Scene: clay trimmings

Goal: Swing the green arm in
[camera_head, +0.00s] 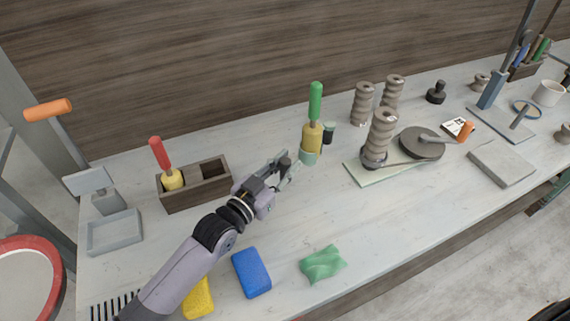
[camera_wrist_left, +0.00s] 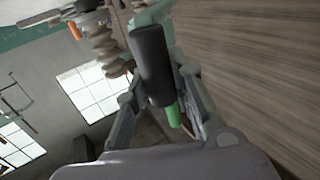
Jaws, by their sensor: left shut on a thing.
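My left gripper (camera_head: 286,166) is shut on the black grip of the green arm (camera_head: 293,173), near the middle of the table. In the left wrist view the dark grip (camera_wrist_left: 153,65) lies between the two fingers, and a teal-green part of the arm (camera_wrist_left: 150,13) shows past its far end. The gripper covers much of the arm in the head view, so how far it is swung cannot be told. My right gripper is not in view.
Coiled clay pieces (camera_head: 380,135) and a grey wheel (camera_head: 422,142) are to the right. A wooden box (camera_head: 195,192) is on the left.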

